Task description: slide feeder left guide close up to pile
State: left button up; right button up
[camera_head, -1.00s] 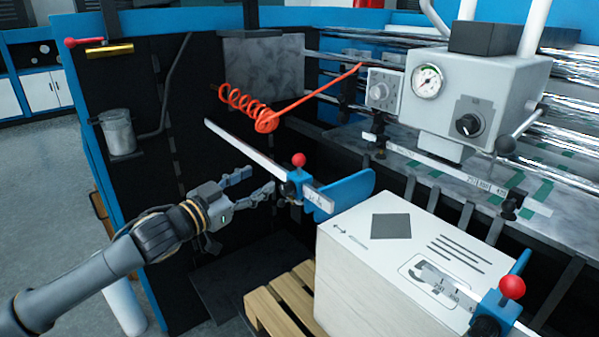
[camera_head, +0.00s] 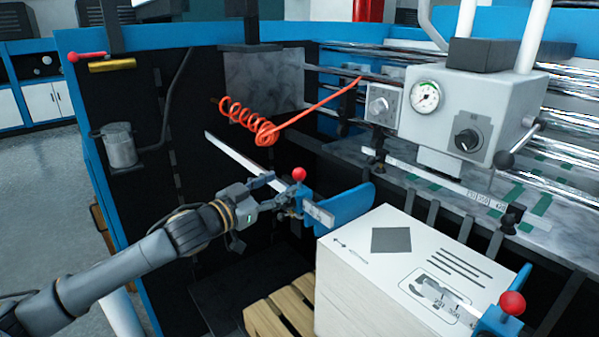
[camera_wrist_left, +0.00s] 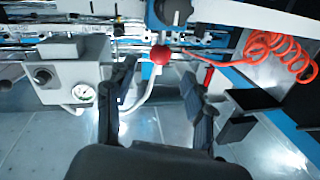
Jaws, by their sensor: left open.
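The left guide has a blue block with a red knob (camera_head: 299,174) and a blue plate (camera_head: 351,204). It sits on a slanting metal rail (camera_head: 236,155). The pile (camera_head: 350,285) of white sheets stands to its right, and the plate shows beside the pile's far left corner; I cannot tell how wide the gap is. My left gripper (camera_head: 279,193) is open, its fingertips close to the left side of the guide block. In the left wrist view the red knob (camera_wrist_left: 160,55) appears between and beyond the spread fingers (camera_wrist_left: 158,95). My right gripper is out of view.
Another guide with a red knob (camera_head: 512,303) is at the pile's right edge. An orange coiled hose (camera_head: 250,120) hangs above the rail. A grey gauge box (camera_head: 465,100) is over the back right. A wooden pallet (camera_head: 285,305) shows below the pile's left side.

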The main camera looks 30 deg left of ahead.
aim_at(294, 176)
pick_arm(q)
jog(key=w+p, duration=0.1)
jog(key=w, duration=0.2)
jog(key=w+d+p, duration=0.1)
jog(key=w, duration=0.2)
jog(key=shift+w+d+r+p, duration=0.1)
jog(key=shift+w+d+p, duration=0.05)
jog(key=shift+w+p, duration=0.25)
jog(key=shift+w+d, duration=0.15)
jog(key=shift+w, duration=0.4)
grip_shut()
